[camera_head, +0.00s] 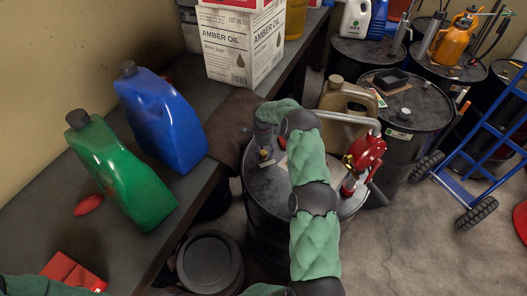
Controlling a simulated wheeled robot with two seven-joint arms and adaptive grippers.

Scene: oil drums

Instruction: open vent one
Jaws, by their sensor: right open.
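My right arm, in green sleeves, reaches up from the bottom centre over the nearest black oil drum (258,199). Its dark gripper (263,146) points down over the left part of the drum's lid. The jaws look open, but their tips are small and hard to make out. A small brass-coloured fitting (264,155), likely the vent, shows on the lid right below the gripper. I cannot tell whether they touch. A red pump (368,152) with a grey pipe stands on the drum's right side. My left gripper is out of view.
A dark bench on the left holds a green jug (120,172), a blue jug (160,120) and an Amber Oil box (243,45). A tan jug (345,103) stands behind my arm. More drums (402,110) and a blue hand truck (480,150) are at right. A black bucket (210,263) is low in front.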

